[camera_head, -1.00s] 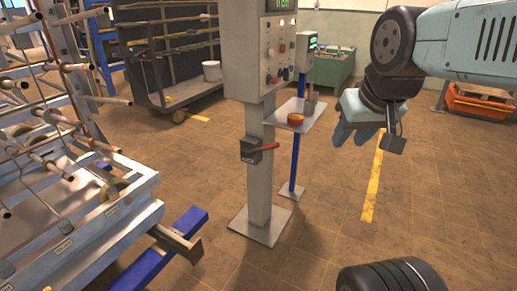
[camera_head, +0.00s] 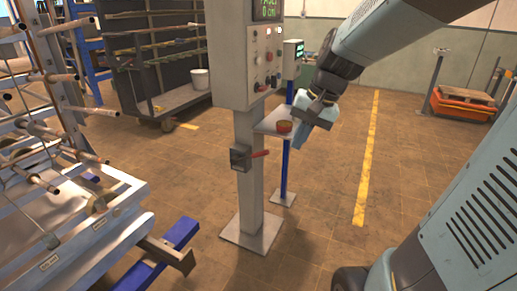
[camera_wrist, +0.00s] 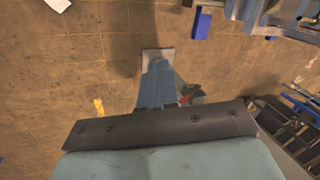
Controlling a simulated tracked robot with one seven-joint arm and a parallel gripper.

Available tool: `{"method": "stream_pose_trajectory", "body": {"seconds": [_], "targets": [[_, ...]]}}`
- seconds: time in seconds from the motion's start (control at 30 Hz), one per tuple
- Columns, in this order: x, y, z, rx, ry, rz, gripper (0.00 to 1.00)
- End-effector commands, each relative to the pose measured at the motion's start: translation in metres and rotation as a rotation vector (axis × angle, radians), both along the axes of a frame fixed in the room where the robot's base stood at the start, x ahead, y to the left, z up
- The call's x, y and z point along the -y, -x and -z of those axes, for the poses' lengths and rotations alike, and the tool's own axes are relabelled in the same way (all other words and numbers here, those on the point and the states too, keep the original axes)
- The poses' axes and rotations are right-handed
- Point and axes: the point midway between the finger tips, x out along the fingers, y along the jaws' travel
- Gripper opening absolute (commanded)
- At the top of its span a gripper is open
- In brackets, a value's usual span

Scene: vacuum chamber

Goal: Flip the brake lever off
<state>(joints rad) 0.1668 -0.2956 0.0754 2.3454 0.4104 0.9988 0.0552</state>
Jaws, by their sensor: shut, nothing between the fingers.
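The brake lever has a red handle (camera_head: 260,154) that points right, tilted slightly up, from a dark box (camera_head: 240,157) on the grey post. My gripper (camera_head: 304,138) is shut and empty. In the head view it is right of the lever and a little higher, apart from it in the picture. In the wrist view the blue-grey fingers (camera_wrist: 157,82) point up the picture over the floor. A small red and dark part (camera_wrist: 190,95) shows just right of them, partly hidden; I cannot tell whether it is the lever.
A control panel (camera_head: 236,52) tops the post, whose base plate (camera_head: 254,232) stands on the floor. A small shelf with a round red-brown item (camera_head: 284,126) is close behind my gripper. A tube rack (camera_head: 70,215) stands at left. Floor around the yellow line (camera_head: 367,160) is free.

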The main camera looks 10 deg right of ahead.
Motion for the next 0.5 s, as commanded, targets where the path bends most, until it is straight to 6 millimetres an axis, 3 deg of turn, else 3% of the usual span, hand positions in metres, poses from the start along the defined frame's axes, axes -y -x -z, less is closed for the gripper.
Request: {"method": "stream_pose_trajectory", "body": {"seconds": [0.5], "targets": [[-0.01,-0.076,0.045,-0.222,-0.28,0.198,0.0]]}}
